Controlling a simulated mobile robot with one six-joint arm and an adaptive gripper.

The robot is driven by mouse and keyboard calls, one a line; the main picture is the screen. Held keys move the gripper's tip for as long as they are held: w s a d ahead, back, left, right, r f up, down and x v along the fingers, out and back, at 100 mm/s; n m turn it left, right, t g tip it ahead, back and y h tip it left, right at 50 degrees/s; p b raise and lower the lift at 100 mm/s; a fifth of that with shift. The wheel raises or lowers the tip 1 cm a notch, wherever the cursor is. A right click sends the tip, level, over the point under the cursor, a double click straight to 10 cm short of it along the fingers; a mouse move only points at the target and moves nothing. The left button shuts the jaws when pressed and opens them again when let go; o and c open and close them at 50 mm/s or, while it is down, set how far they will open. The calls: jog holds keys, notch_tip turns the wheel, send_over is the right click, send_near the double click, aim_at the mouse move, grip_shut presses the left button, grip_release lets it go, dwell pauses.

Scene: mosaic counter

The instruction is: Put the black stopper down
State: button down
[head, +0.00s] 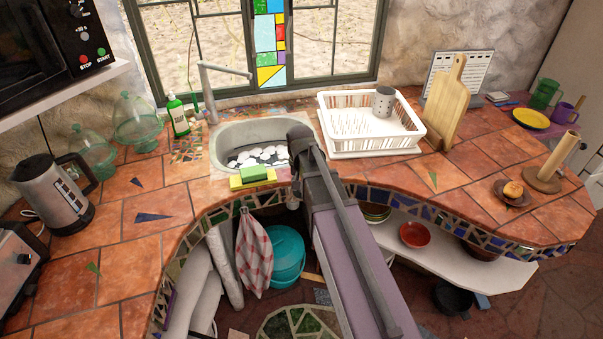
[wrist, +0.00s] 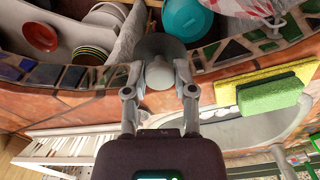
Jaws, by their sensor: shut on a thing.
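My gripper (wrist: 158,91) is shut on a grey, rounded piece with a wider dark grey disc beyond it, which I take for the black stopper (wrist: 160,47). In the wrist view it overlaps the mosaic front edge of the counter; I cannot tell its height. In the head view my arm reaches to the front of the sink (head: 226,133) and hides most of the gripper and stopper. The sink, also in the wrist view (wrist: 240,133), holds several white pieces.
A yellow-green sponge (head: 257,174) lies on the sink's front rim. A white dish rack (head: 371,145) stands right of the sink. Below the counter are a teal bucket (head: 287,255), a checked towel (head: 253,252) and a red bowl (head: 415,235). Tiles left of the sink are mostly clear.

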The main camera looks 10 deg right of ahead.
jog(key=shift+w, duration=0.1)
jog(key=b, duration=0.1)
send_over(286, 173)
jog(key=s, duration=0.2)
jog(key=shift+w+d+f, duration=0.1)
jog(key=shift+w+f, duration=0.1)
jog(key=shift+f, duration=0.5)
jog(key=shift+w, duration=0.3)
jog(key=shift+w+f+b, duration=0.4)
jog(key=shift+f+b, duration=0.1)
jog(key=shift+b, duration=0.15)
jog(key=shift+f+b, duration=1.35)
jog(key=shift+f, duration=0.15)
jog(key=shift+c, duration=2.2)
grip_release()
